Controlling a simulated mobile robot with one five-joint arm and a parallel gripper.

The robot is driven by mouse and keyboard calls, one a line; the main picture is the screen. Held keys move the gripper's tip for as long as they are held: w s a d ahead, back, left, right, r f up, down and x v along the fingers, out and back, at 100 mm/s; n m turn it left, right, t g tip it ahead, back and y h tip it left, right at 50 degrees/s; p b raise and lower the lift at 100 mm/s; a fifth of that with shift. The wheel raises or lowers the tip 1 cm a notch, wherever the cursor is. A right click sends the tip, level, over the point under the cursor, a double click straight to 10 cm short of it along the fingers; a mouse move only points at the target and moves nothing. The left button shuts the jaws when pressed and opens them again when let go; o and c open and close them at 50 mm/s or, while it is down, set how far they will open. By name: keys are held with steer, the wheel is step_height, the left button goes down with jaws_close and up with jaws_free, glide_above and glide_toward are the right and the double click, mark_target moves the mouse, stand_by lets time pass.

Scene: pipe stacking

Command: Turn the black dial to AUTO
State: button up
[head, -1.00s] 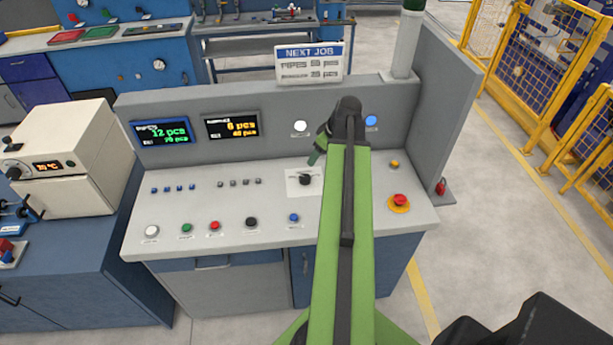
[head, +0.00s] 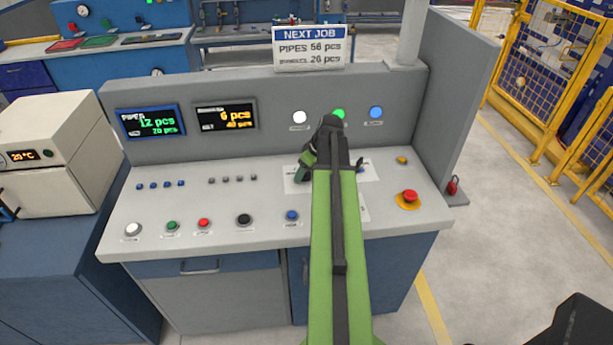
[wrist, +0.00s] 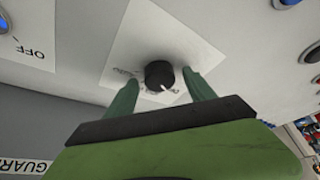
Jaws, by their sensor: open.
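The black dial (wrist: 158,74) sits on a white label plate (wrist: 128,38) in the wrist view. A white pointer mark shows on its lower right edge, and the lettering around it is too small to read. My gripper (wrist: 160,80) is open, with one green finger on each side of the dial. I cannot tell whether either finger touches it. In the head view my gripper (head: 303,174) is down at the white plate (head: 290,184) on the console, and the arm hides the dial.
The console (head: 190,212) carries several push buttons in front. A red emergency button (head: 409,196) stands to the right of my arm. White, green and blue lamps line the upright back panel (head: 270,130). A label reading OFF (wrist: 28,42) lies left in the wrist view.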

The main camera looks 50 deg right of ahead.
steer(key=c, duration=1.4)
steer(key=shift+o, duration=0.2)
